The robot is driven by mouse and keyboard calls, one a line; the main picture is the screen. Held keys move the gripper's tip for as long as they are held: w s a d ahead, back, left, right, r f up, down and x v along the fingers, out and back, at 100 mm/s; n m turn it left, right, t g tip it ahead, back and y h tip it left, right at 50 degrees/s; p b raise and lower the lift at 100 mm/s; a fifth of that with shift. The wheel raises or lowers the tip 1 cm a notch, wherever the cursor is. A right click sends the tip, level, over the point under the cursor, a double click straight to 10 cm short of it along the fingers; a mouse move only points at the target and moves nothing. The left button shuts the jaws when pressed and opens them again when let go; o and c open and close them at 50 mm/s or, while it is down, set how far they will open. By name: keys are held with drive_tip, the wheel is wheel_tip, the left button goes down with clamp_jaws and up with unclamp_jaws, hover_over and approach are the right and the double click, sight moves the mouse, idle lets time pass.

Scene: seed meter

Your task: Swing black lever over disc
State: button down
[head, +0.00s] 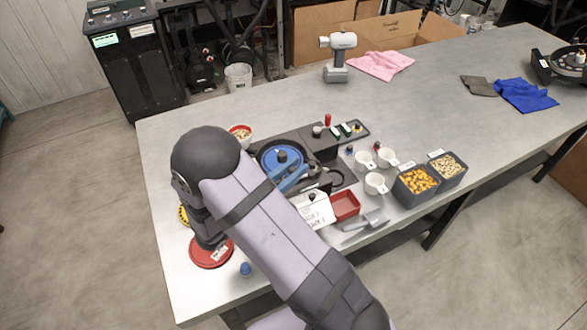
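A blue disc (278,158) sits in the dark seed meter housing (318,143) near the middle of the table. A blue bar-like part (294,178) lies at its lower right edge. Dark parts (314,170) show just right of the disc; I cannot tell which is the black lever. My arm crosses in front and hides the housing's lower left side. The dark end of my arm, with my gripper (209,241), hangs over a labelled red disc (212,257), left of the meter. The fingers are not clear, and I cannot tell whether it touches the red disc.
A yellow disc (183,215) is partly hidden by my arm. White cups (375,184), a red tray (345,205), a scoop (366,222) and grey seed bins (418,198) stand right of the meter. A bowl (240,132) stands behind.

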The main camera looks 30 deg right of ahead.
drive_tip(key=shift+w, duration=0.1)
drive_tip(key=w+n+t+y, duration=0.1)
drive_tip(key=n+t, duration=0.1)
drive_tip(key=w+n+t+y, duration=0.1)
drive_tip(key=t+y, duration=0.1)
drive_tip(key=t, duration=0.1)
drive_tip(key=shift+w+n, duration=0.1)
drive_tip(key=shift+n, duration=0.3)
drive_tip(key=n+t+y, duration=0.1)
drive_tip(key=w+n+t+y+b, duration=0.1)
drive_tip(key=t+y, duration=0.1)
drive_tip(key=shift+w+a+n, duration=0.2)
drive_tip(key=shift+w+n, duration=0.1)
drive_tip(key=shift+w+a+n+t+y+b, duration=0.25)
drive_tip(key=shift+w+n+t+y+b, duration=0.2)
drive_tip(key=shift+n+t+y, duration=0.45)
drive_tip(key=c, duration=1.6)
unclamp_jaws()
drive_tip(key=shift+c, duration=0.2)
drive_tip(key=shift+a, duration=0.1)
